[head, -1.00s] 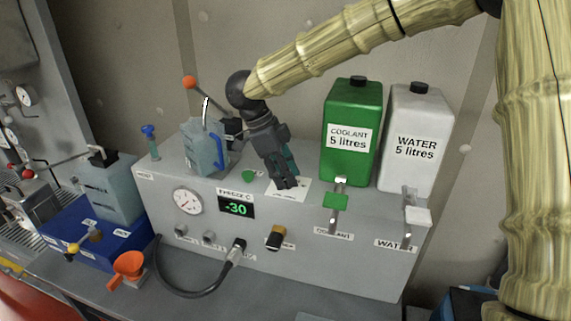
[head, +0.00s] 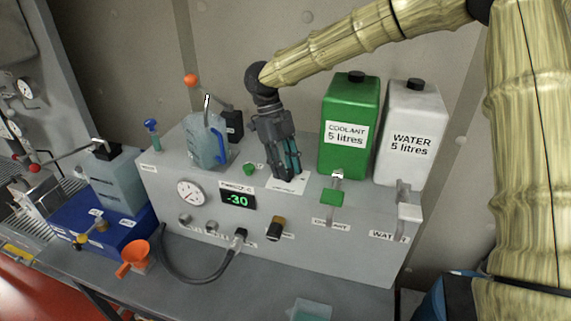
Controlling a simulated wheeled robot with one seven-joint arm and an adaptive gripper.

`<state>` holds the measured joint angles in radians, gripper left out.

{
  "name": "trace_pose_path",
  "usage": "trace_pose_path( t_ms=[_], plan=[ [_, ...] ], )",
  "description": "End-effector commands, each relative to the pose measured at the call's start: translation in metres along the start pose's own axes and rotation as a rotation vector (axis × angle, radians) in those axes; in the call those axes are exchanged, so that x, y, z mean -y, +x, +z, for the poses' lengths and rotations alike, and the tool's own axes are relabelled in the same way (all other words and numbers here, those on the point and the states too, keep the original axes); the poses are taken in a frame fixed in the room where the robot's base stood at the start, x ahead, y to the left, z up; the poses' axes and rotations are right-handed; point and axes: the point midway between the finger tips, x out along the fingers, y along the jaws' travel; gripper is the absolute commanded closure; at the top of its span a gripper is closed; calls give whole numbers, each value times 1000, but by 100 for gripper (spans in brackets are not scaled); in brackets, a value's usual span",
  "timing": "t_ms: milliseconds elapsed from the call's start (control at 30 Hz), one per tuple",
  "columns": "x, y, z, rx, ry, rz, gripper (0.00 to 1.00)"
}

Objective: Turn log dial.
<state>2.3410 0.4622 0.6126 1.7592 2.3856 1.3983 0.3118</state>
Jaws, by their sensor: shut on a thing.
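My gripper (head: 288,172) points down onto the top of the grey test bench, at a white label plate (head: 296,186) near the front edge. It is shut, with teal strips showing along its fingers. What sits between the fingertips is mostly hidden; by its place on the plate it seems to be the log dial. The plate's writing is too small to read. On the bench front are a round gauge (head: 191,192), a green display (head: 238,201) reading -30, and a black and yellow knob (head: 276,228), which my gripper does not touch.
Green coolant (head: 348,155) and white water (head: 407,165) canisters stand close to the right. A jug with a blue handle (head: 203,150) and a green button (head: 250,169) are to the left.

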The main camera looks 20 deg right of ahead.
Motion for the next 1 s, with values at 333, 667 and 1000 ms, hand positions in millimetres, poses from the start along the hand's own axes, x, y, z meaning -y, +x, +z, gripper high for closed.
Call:
trace_pose_path(
  t_ms=[333,667,1000],
  plan=[
    [1,-2,0,3,33,12,93],
    [1,-2,0,4,31,12,55],
    [0,-1,0,2,31,12,47]
  ],
)
